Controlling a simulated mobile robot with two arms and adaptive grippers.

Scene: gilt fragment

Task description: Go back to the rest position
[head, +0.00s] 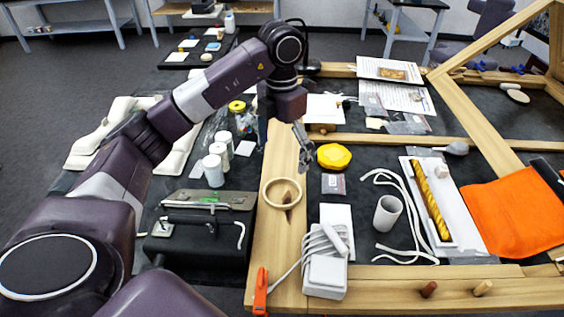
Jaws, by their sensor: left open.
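My left arm reaches in from the left and bends down over the wooden frame. Its gripper (304,150) hangs above the frame's left beam, beside the yellow pot-like object (333,156), with its jaws open and nothing visible between them. The gilt fragment (432,203), a gold twisted strip, lies on a white board (411,184) to the right, well apart from the gripper. My right gripper is not in view.
The wooden frame (275,235) edges the dark work surface. White jars (213,170) and a black case (200,228) stand left, near my arm.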

